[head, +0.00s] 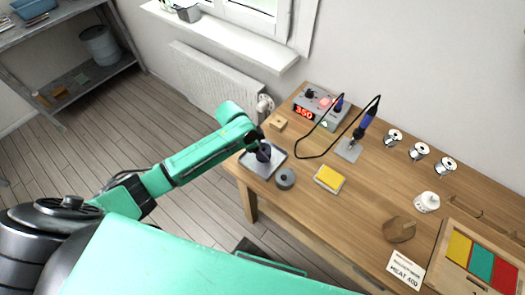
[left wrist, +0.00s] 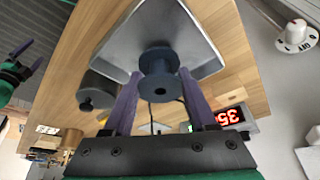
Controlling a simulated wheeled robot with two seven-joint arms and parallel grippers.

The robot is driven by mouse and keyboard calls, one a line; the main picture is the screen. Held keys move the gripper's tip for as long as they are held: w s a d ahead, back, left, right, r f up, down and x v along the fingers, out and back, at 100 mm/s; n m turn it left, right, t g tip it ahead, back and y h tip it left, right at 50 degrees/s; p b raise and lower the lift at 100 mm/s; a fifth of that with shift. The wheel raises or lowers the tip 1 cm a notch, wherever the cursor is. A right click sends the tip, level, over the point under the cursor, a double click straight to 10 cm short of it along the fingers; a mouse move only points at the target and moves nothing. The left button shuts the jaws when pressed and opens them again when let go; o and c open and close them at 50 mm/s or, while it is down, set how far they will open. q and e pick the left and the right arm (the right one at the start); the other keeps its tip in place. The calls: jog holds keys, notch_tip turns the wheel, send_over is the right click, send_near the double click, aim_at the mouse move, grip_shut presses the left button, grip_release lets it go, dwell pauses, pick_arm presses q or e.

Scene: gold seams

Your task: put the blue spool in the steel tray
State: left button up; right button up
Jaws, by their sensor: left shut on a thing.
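My left gripper (left wrist: 157,92) is shut on the blue spool (left wrist: 160,65), a dark blue flanged spool held between its two purple fingers. In the head view the spool (head: 263,154) shows below the wrist, over the steel tray (head: 249,169). The tray, a shallow grey square with a raised rim, also shows behind the spool in the left wrist view (left wrist: 140,32). I cannot tell whether the spool touches the tray floor.
A dark grey round container (head: 285,179) stands close to the tray's right corner. A yellow sponge (head: 329,178) lies farther right. The soldering station (head: 318,108), iron stand (head: 348,149) and a small wooden block (head: 277,123) stand behind. Several wire reels line the back.

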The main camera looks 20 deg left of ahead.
pick_arm(q)
jog(key=shift+s+f, duration=0.1)
jog(key=shift+f, duration=0.95)
jog(key=o, duration=1.3)
jog(key=b+v, duration=0.1)
jog(key=v, duration=1.1)
